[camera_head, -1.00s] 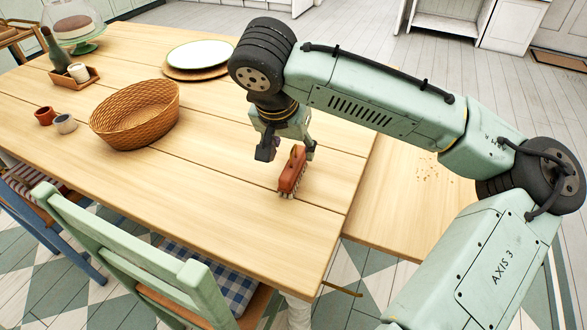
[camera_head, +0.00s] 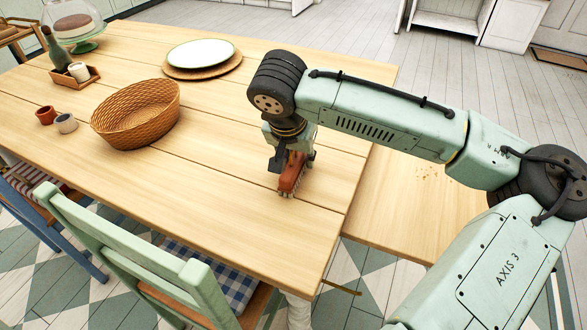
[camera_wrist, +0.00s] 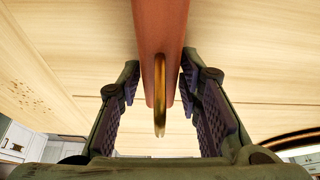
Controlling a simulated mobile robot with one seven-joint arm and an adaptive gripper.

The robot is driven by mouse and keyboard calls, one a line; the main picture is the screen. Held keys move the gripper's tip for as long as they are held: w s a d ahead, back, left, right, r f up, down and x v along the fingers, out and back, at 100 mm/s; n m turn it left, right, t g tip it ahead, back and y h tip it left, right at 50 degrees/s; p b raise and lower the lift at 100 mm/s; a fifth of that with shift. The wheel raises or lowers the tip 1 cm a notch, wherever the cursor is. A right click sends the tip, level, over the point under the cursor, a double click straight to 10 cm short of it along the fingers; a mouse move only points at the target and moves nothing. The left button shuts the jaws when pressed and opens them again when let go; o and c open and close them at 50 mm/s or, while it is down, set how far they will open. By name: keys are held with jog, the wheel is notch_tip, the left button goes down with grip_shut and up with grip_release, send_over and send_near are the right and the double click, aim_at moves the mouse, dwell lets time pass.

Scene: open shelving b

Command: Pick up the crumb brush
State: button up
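The crumb brush (camera_head: 291,182) has a reddish-brown wooden back and pale bristles. It rests on the wooden table (camera_head: 230,205) near the right end. My gripper (camera_head: 293,163) is down over its far part, with a finger on each side. In the wrist view, the brush's reddish handle (camera_wrist: 160,40) with a brass loop (camera_wrist: 159,95) lies between the two spread fingers. The gap is small on both sides, and I cannot tell whether either finger touches it. The bristles are hidden in the wrist view.
A wicker basket (camera_head: 136,118), two small cups, a white plate (camera_head: 201,53) on a round mat and a tray with a bottle stand to the left. A lower wooden surface with crumbs (camera_head: 427,171) is at right. A green chair (camera_head: 130,258) stands at the front.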

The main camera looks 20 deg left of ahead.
jog(key=c, duration=0.7)
jog(key=shift+r, duration=0.1)
